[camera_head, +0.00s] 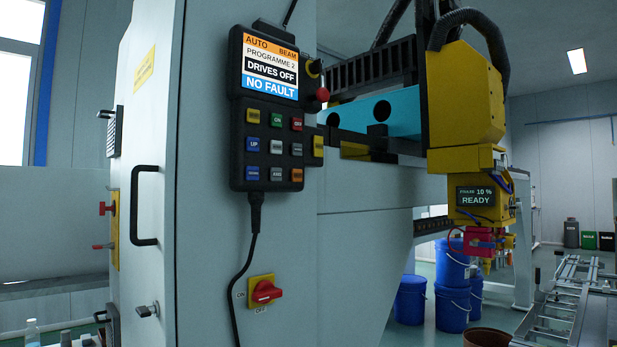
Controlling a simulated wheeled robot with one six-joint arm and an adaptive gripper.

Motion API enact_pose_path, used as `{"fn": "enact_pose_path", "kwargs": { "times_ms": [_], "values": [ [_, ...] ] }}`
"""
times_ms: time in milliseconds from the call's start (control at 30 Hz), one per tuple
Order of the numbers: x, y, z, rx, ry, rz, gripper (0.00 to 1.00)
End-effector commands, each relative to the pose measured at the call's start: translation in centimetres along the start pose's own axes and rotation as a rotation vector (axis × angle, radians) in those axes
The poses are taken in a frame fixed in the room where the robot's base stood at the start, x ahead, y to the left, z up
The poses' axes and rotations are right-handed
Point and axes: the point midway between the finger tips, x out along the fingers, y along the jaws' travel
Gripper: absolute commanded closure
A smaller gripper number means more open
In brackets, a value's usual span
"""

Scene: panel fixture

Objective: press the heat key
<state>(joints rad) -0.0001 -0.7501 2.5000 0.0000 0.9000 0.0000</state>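A dark control pendant (237,140) hangs on the grey machine cabinet. Its keypad has several coloured keys in rows: a yellow key (253,115), a green ON key (277,119), a red key (297,124), a blue UP key (253,145), grey keys, a lower blue key (252,173) and an orange key (297,175). Most key labels are too small to read, so I cannot tell which key is the heat key. The pendant's screen (270,68) reads AUTO, BEAM, PROGRAMME 2, DRIVES OFF, NO FAULT. My gripper is not in view.
A red knob (322,94) sticks out at the pendant's right side. A red rotary switch (266,291) on a yellow plate sits below, beside the hanging cable (243,265). A black door handle (145,205) juts out left. A yellow machine head (466,95) and blue buckets (453,308) stand right.

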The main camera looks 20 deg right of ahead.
Motion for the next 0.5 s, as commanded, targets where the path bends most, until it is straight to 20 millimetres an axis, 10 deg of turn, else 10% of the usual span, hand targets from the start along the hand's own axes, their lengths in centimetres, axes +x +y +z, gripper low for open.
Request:
{"fn": "enact_pose_path", "kwargs": {
  "times_ms": [100, 267, 500],
  "values": [
    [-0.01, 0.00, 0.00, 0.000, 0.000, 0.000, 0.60],
    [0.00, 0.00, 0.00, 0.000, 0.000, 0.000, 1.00],
    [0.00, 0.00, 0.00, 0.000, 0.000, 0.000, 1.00]
  ]
}}
